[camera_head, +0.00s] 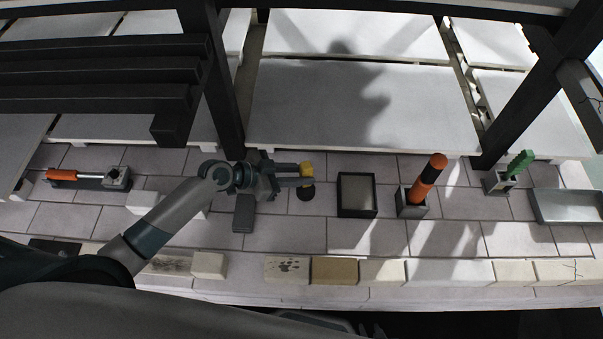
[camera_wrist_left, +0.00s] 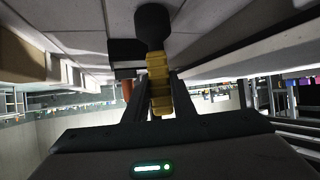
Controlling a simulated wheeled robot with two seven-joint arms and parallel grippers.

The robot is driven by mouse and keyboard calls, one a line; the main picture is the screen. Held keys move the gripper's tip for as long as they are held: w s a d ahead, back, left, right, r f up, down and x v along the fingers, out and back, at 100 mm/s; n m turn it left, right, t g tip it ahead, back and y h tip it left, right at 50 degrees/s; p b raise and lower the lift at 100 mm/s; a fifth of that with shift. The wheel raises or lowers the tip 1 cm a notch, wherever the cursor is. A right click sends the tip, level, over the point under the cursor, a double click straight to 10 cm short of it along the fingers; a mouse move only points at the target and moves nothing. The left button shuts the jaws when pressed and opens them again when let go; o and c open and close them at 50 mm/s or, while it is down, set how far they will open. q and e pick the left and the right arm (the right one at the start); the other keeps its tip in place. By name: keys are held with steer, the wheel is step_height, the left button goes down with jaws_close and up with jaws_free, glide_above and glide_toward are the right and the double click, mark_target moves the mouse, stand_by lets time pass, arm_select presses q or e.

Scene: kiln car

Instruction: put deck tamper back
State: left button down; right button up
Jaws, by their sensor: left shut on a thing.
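The deck tamper has a yellow grip (camera_head: 306,169) and a round black foot (camera_head: 307,192) below it. My left gripper (camera_head: 298,174) is shut on the yellow grip, with the foot over or on the tiled deck. In the left wrist view, the yellow grip (camera_wrist_left: 158,82) sits between the fingers of my left gripper (camera_wrist_left: 160,108). The black foot (camera_wrist_left: 153,26) points toward the tiles there. I cannot tell whether the foot touches them. My right gripper is not in view.
A dark square open box (camera_head: 357,195) lies right of the tamper. Further right are an orange-and-black tool in a holder (camera_head: 411,206), a green-handled tool (camera_head: 519,162) and a grey tray (camera_head: 570,207). Blocks (camera_head: 335,270) line the front. Dark posts (camera_head: 222,100) stand behind.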

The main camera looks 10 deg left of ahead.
mark_target(307, 165)
arm_select(q)
steer(key=shift+f, duration=0.1)
stand_by(0.3)
steer(key=c, duration=1.4)
jaws_free()
steer(key=shift+o, duration=0.6)
steer(key=o, duration=1.3)
steer(key=shift+r+p, duration=1.7)
steer(key=shift+r, duration=0.8)
